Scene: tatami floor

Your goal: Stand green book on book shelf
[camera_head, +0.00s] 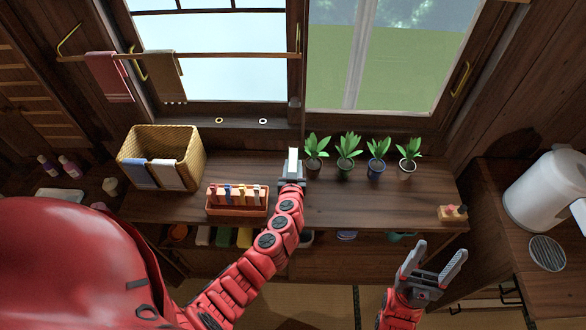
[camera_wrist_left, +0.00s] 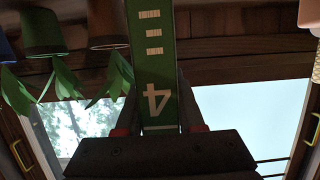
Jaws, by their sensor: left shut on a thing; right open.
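My left gripper (camera_head: 292,172) is shut on the green book, above the wooden counter left of the plants. In the head view the book (camera_head: 293,159) shows as a narrow pale edge above the fingers. In the left wrist view the green book (camera_wrist_left: 155,55) has a white 4 and white bars on its face. An orange-brown holder (camera_head: 236,210) with several slim upright items stands on the counter, left of the gripper; I cannot tell whether it is the book shelf. My right gripper (camera_head: 433,265) is open and empty, in front of the counter at the right.
Several potted plants (camera_head: 347,150) stand right of the left gripper. A wicker basket (camera_head: 190,147) with cloths stands at the left. Colored items (camera_head: 222,238) sit on a shelf under the counter. A white kettle (camera_head: 545,195) is at the right. The counter's front right is mostly clear.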

